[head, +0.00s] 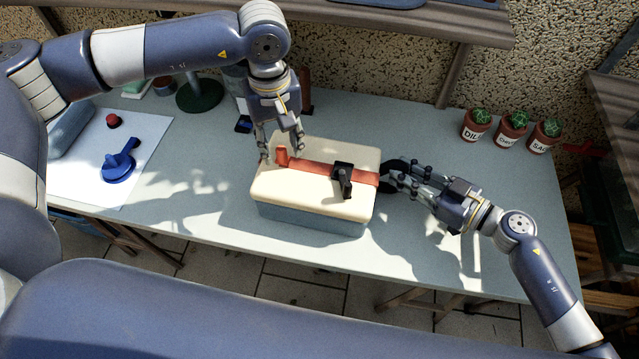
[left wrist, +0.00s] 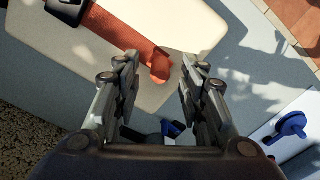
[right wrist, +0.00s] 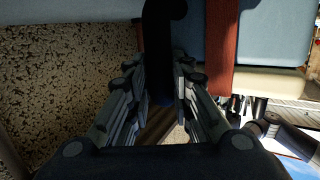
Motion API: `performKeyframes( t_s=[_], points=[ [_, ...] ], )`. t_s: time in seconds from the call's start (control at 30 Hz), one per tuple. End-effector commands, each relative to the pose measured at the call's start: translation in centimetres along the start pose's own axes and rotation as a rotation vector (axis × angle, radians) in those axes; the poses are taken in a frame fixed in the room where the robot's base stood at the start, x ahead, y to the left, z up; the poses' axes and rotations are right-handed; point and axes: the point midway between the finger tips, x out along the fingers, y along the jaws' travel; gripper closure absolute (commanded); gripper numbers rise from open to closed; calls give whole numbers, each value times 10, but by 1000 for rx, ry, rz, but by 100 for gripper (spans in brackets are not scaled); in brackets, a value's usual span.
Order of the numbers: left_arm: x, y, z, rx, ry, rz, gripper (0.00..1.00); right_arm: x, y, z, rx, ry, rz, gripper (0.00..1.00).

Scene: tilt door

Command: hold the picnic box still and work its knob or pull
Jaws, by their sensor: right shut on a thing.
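The picnic box (head: 312,215) stands on the table, with a cream lid (head: 300,198), a blue-grey body and a red strap (head: 318,173) across the top. A black buckle (head: 343,178) sits on the strap, and the strap's raised red end (head: 282,156) is at the box's left. My left gripper (head: 282,156) is open above that end; in the left wrist view the red tab (left wrist: 160,66) lies just ahead of its empty fingers. My right gripper (head: 392,178) is shut on the black side handle (right wrist: 160,60) at the box's right end.
Three potted cacti (head: 510,128) stand at the table's back right. A white sheet with a blue knob piece (head: 121,165) and a red button (head: 113,121) lies at the left. A green-based stand (head: 200,95) is behind. Table in front of the box is clear.

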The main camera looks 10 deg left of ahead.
Motion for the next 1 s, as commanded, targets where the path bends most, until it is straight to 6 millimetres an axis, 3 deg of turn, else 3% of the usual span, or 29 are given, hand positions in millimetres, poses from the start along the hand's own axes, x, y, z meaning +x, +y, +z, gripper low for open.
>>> performKeyframes(
  t_s=[0.6, 1.0],
  points=[
    [-48, 0, 0, 0, 1, -1, 62, 0, 0, 2, 1, -4, 2, 100],
    [-53, 0, 0, 0, 1, 0, 62, 0, 0, 2, 1, -4, 2, 100]
  ],
)
